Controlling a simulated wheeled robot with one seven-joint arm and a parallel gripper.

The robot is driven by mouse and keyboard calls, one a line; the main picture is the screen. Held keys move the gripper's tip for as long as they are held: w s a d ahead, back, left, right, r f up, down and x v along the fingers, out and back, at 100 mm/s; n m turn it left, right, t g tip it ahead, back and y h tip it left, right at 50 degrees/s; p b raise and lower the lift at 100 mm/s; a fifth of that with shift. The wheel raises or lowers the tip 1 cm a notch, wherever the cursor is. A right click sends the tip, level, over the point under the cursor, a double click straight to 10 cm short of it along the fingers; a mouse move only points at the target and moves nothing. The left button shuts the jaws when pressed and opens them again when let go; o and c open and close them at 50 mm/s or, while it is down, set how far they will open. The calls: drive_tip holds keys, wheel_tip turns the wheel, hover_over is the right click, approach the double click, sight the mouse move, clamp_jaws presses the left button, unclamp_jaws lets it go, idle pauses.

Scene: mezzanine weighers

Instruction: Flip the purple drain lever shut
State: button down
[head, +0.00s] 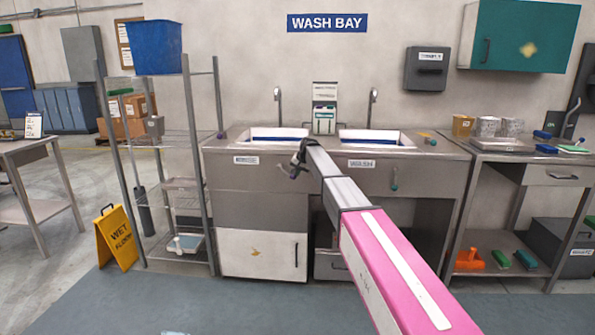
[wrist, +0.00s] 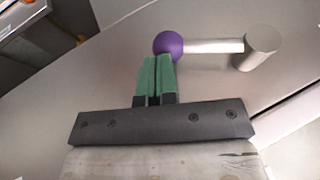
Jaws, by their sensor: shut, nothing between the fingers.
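The purple drain lever shows in the wrist view as a purple ball knob (wrist: 168,43) on a metal rod (wrist: 215,46). The rod lies roughly level in the picture and runs right to a round metal pivot (wrist: 262,47) on the steel sink front. My gripper (wrist: 160,62) has green fingers pressed together, with their tips at the lower edge of the ball and nothing between them. Whether the tips touch the ball I cannot tell. In the head view my gripper (head: 299,157) is at the front of the left sink, and my arm and gripper hide most of the lever.
The steel sink unit has a left basin (head: 275,134) and a right basin (head: 372,139). A wire shelf (head: 179,198) and a yellow wet-floor sign (head: 116,237) stand left; a side table (head: 517,150) stands right.

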sight(293, 182)
drive_tip(key=f+y, duration=0.2)
drive_tip(key=a+f+m+y, duration=0.1)
drive_tip(key=f+y, duration=0.1)
drive_tip(key=a+f+t+y, duration=0.1)
drive_tip(key=y, duration=0.1)
drive_tip(key=shift+a+f+m+y, duration=0.2)
drive_tip(key=shift+f+m+y, duration=0.1)
drive_tip(key=shift+f, duration=0.1)
drive_tip(key=shift+a+f+m+y, duration=0.3)
drive_tip(key=shift+a+f+y, duration=0.4)
drive_tip(key=shift+y, duration=0.4)
drive_tip(key=shift+w+a+f, duration=0.1)
drive_tip(key=shift+a+f, duration=0.15)
drive_tip(key=shift+a, duration=0.3)
drive_tip(key=shift+a+f, duration=0.2)
drive_tip(key=shift+a, duration=0.45)
drive_tip(key=shift+d+f, duration=0.15)
drive_tip(key=shift+d, duration=0.1)
drive_tip(key=s+d+r, duration=0.1)
drive_tip(key=s+d, duration=0.4)
drive_tip(key=d, duration=0.7)
drive_tip(key=shift+d, duration=0.4)
